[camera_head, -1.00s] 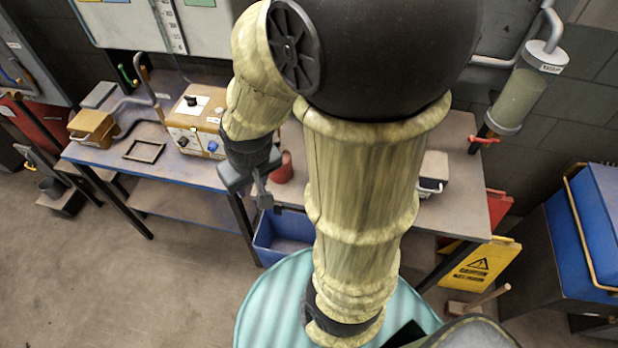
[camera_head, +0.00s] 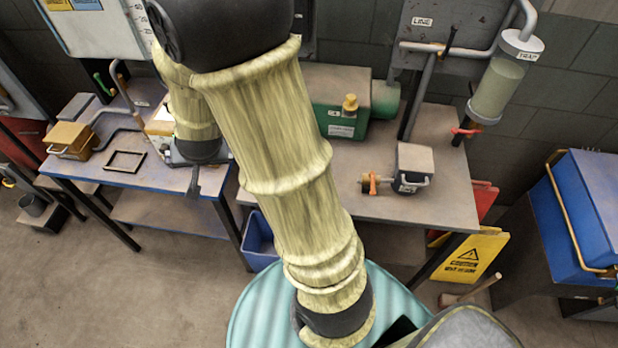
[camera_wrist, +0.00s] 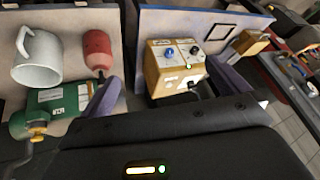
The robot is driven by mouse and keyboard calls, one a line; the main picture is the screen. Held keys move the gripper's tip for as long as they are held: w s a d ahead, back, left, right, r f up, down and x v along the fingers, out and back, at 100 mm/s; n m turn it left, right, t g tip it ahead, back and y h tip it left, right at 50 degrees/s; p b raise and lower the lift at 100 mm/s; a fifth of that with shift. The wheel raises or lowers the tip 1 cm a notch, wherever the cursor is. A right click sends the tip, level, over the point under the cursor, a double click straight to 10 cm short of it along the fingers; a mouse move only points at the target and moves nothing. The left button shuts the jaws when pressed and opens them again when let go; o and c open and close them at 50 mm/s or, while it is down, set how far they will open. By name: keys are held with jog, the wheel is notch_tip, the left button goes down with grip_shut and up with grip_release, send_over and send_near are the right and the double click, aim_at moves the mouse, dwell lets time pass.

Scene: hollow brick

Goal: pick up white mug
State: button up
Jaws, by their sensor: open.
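The white mug (camera_wrist: 37,58) shows in the wrist view at the upper left, its handle toward the top left. I do not see it in the head view, where my arm covers part of the bench. My gripper (camera_wrist: 166,92) is open, its two fingers spread wide with nothing held between them. The mug lies outside the fingers, to the left of the left one. In the head view my gripper (camera_head: 194,178) is over the left part of the bench, partly hidden by my arm.
A red cylinder (camera_wrist: 97,52) and a green machine (camera_wrist: 58,104) are close to the mug; the green machine (camera_head: 335,105) also shows in the head view. An orange control box (camera_wrist: 175,68) is beyond my fingers. A black-grey box (camera_head: 413,168) stands on the bench's right.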

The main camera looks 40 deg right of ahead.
jog(key=w+d+f+m+h+b, duration=0.2)
jog(key=w+d+f+m+h, duration=0.3)
jog(key=d+f+m+h, duration=0.25)
jog(key=s+d+f+m+g+h, duration=0.4)
jog(key=s+m+g+h, duration=0.1)
jog(key=s+g, duration=0.3)
jog(key=shift+s+d+f+m, duration=0.25)
jog(key=shift+s+f+m, duration=0.1)
jog(key=shift+m, duration=0.4)
jog(key=shift+h, duration=0.25)
jog(key=p+x, duration=0.2)
jog(key=x, duration=1)
jog(key=shift+s, duration=0.15)
jog(key=shift+d+f, duration=0.1)
